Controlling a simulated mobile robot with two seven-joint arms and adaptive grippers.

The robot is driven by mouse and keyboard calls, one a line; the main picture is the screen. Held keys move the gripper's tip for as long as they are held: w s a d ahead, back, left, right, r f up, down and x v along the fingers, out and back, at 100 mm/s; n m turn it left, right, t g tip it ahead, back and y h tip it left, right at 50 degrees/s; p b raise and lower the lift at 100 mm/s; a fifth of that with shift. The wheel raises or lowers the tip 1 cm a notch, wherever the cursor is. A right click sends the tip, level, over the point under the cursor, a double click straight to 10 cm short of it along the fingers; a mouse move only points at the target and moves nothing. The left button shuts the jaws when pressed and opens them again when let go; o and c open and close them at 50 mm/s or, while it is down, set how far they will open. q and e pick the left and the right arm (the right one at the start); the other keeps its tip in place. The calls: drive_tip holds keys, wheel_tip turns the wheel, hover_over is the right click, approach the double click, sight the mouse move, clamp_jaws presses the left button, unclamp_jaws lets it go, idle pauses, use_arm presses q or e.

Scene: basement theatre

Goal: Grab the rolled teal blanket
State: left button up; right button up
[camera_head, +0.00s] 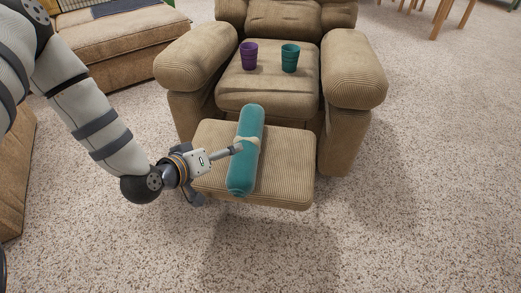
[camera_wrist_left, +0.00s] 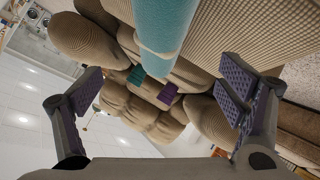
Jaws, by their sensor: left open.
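The rolled teal blanket (camera_head: 246,170) lies lengthwise on the extended footrest (camera_head: 289,175) of a tan corduroy recliner, with a pale band around its middle. My left gripper (camera_head: 236,149) comes in from the left, and a fingertip overlaps the blanket near the band. I cannot tell whether it touches. In the left wrist view, the jaws of my left gripper (camera_wrist_left: 160,92) are spread wide with nothing between the pads. The blanket (camera_wrist_left: 166,28) shows there at the top, beyond the fingers. My right gripper is in neither view.
A purple cup (camera_head: 249,56) and a teal cup (camera_head: 290,58) stand on the recliner seat (camera_head: 269,83). Thick armrests flank the seat. A tan sofa (camera_head: 117,38) is at the upper left. Open carpet (camera_head: 430,170) lies to the right and in front.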

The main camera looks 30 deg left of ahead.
sight(247, 146)
use_arm(q)
drive_tip(key=b+x, duration=0.5)
drive_tip(key=x, duration=0.6)
drive_tip(key=shift+w+a+f, duration=0.15)
drive_tip(key=shift+w+f, duration=0.05)
drive_tip(key=shift+f, duration=0.2)
drive_tip(key=shift+w, duration=0.15)
drive_tip(key=shift+r, duration=0.1)
drive_tip(key=shift+c, duration=0.3)
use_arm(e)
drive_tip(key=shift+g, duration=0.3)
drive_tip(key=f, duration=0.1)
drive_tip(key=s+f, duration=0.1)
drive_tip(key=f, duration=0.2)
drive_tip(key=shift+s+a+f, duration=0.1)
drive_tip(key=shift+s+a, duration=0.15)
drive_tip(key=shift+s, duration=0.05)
use_arm(q)
drive_tip(key=c, duration=1.4)
drive_tip(key=shift+r, duration=0.1)
